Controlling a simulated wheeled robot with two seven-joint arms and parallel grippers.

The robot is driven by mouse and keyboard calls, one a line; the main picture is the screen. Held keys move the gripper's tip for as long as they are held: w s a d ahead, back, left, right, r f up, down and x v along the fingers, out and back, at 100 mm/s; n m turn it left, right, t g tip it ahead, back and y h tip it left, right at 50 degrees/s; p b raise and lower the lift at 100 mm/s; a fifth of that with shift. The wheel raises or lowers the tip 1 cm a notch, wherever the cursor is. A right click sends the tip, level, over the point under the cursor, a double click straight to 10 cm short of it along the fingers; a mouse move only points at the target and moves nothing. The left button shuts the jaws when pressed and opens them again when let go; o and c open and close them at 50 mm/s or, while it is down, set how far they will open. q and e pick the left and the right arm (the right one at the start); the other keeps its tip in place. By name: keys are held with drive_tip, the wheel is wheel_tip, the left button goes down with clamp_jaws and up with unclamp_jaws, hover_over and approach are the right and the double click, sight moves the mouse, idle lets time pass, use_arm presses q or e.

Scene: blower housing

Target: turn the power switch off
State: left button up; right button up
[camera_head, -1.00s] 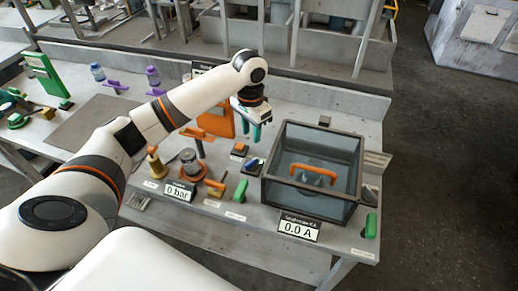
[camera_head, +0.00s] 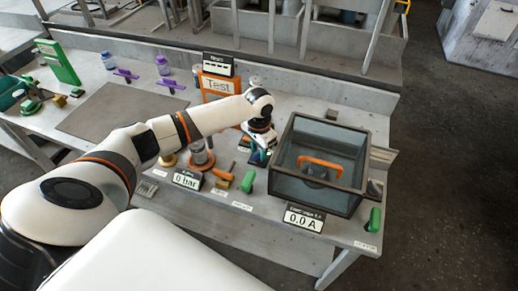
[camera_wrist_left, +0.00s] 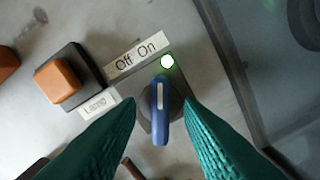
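The power switch is a blue knob (camera_wrist_left: 160,115) with a white line on a dark base, in the left wrist view. Its white-marked end points up in the picture, toward the "On" side of the "Off On" label (camera_wrist_left: 137,54). A small light (camera_wrist_left: 167,62) beside the label glows white-green. My left gripper (camera_wrist_left: 160,104) is open, its teal fingers on either side of the knob with visible gaps. In the head view my left gripper (camera_head: 262,154) is low over the bench, left of the glass box, largely hiding the switch. My right gripper is not in view.
An orange button (camera_wrist_left: 58,81) labelled "Lamp" sits left of the switch. The dark-framed glass box (camera_head: 348,207) with an orange handle (camera_head: 320,162) stands close to the right. The ammeter display (camera_head: 303,219) reads 0.0 A; the pressure display (camera_head: 187,180) reads 0 bar.

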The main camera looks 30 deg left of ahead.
use_arm(q)
drive_tip(key=shift+c, duration=0.2)
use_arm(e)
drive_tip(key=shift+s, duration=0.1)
use_arm(q)
clamp_jaws()
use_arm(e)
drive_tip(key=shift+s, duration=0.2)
use_arm(q)
drive_tip(key=shift+r+n+p, duration=0.15)
drive_tip(key=shift+n+p, duration=0.15)
drive_tip(key=shift+p, duration=0.3)
drive_tip(key=n+p, duration=0.8)
drive_tip(key=p, duration=0.2)
drive_tip(key=shift+r+p, duration=0.15)
drive_tip(key=shift+p, duration=0.15)
drive_tip(key=shift+f+n+p, duration=0.2)
drive_tip(key=shift+n+p, duration=1.1)
drive_tip(key=shift+n, duration=0.4)
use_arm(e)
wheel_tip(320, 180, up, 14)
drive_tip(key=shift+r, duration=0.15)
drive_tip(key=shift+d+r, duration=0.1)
use_arm(q)
drive_tip(key=shift+o, duration=0.2)
unclamp_jaws()
